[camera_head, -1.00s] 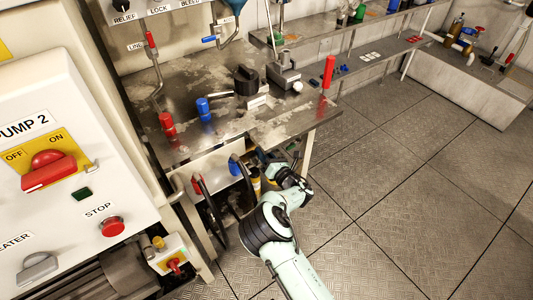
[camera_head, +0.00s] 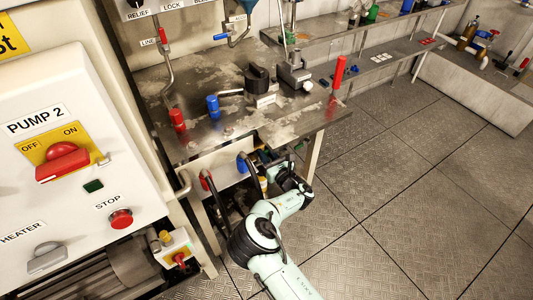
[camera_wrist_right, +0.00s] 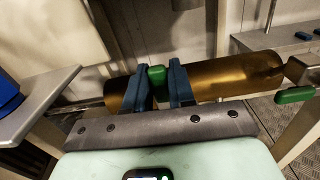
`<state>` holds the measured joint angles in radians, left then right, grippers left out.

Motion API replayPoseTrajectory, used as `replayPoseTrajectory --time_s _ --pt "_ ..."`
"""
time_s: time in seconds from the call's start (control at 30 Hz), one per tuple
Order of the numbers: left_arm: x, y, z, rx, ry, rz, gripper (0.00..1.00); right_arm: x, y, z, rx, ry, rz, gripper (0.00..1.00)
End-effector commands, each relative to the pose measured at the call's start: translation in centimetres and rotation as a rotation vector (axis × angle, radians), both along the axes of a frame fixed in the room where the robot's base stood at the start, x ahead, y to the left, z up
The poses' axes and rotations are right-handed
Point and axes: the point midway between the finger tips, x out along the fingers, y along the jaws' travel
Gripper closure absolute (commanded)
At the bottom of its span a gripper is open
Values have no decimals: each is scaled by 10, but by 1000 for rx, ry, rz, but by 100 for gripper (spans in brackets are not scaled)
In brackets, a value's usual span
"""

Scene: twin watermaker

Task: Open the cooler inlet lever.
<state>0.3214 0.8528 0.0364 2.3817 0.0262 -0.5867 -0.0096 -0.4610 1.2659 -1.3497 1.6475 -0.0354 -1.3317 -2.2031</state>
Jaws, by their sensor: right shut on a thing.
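A brass cylinder, the cooler (camera_wrist_right: 235,77), lies sideways under the bench in the right wrist view. The green tip of a lever (camera_wrist_right: 157,75) shows in front of it, between the two blue fingers of my right gripper (camera_wrist_right: 160,72). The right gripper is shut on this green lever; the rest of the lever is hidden. A second green lever (camera_wrist_right: 294,95) sits at the cylinder's right end, apart from the gripper. No label shows which one is the inlet. In the head view my right gripper (camera_head: 266,157) is below the bench's front edge, mostly hidden. My left gripper is not in view.
The metal bench (camera_head: 295,125) overhangs the gripper. Red and blue valve handles (camera_head: 213,107) stand on it. The Pump 2 panel (camera_head: 75,160) is at the left, and dark hoses (camera_head: 213,200) hang beside my arm. The floor at the right is clear.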

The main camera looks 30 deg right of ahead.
Motion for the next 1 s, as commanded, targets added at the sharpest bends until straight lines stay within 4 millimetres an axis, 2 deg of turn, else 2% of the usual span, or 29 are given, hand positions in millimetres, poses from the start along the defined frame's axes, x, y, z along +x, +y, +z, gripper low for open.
replayPoseTrajectory --time_s 0.33,0.37,0.4,0.77,0.87,1.0 --pt "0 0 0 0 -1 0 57 -1 0 -1 -1 2 0 100" --pt "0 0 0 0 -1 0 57 -1 0 -1 0 2 0 66" --pt "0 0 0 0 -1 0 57 -1 0 -1 0 2 0 55" --pt "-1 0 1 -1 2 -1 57 -4 -1 0 0 2 -1 55" --pt "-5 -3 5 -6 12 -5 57 -14 -2 0 0 3 -3 55" --pt "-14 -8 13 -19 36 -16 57 -42 -4 1 0 4 -4 55"
